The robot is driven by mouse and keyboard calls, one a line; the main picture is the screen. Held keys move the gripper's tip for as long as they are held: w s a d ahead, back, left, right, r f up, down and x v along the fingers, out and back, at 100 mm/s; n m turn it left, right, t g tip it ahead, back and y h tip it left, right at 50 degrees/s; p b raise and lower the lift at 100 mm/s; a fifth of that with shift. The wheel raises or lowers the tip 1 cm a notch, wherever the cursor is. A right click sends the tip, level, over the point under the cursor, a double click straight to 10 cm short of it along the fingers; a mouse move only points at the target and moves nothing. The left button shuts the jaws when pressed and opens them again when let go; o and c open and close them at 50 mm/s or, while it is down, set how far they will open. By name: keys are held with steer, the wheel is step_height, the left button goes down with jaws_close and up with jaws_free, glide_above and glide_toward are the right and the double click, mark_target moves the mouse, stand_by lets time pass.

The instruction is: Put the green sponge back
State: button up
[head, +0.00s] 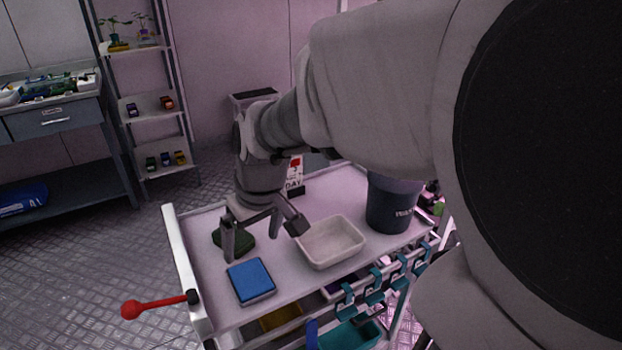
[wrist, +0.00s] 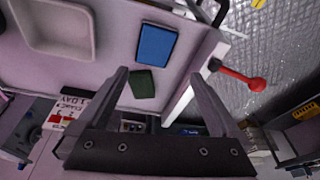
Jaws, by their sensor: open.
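The dark green sponge (head: 246,242) lies flat on the top of the white cart (head: 205,283), toward its left back part. It also shows in the wrist view (wrist: 144,85), between my fingers in the picture. My gripper (head: 262,234) is open and empty above the cart top. One finger partly covers the sponge in the head view. In the wrist view my gripper (wrist: 158,76) has its fingers wide apart, and neither visibly touches the sponge.
A white tray (head: 331,243) stands right of the sponges, with a dark bucket (head: 390,207) beyond it. A calendar-like card (head: 295,174) stands at the back. A red-tipped handle (head: 150,306) juts out left. Teal hooks (head: 374,287) line the front. Shelves (head: 155,103) stand far left.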

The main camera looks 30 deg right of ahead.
steer(key=s+r+m+t, duration=0.1)
steer(key=s+r, duration=0.2)
steer(key=s, duration=0.3)
steer(key=s+r+m+t+h, duration=0.1)
steer(key=s+r, duration=0.2)
steer(key=s, duration=0.3)
steer(key=shift+r+t, duration=0.25)
steer(key=shift+t, duration=0.05)
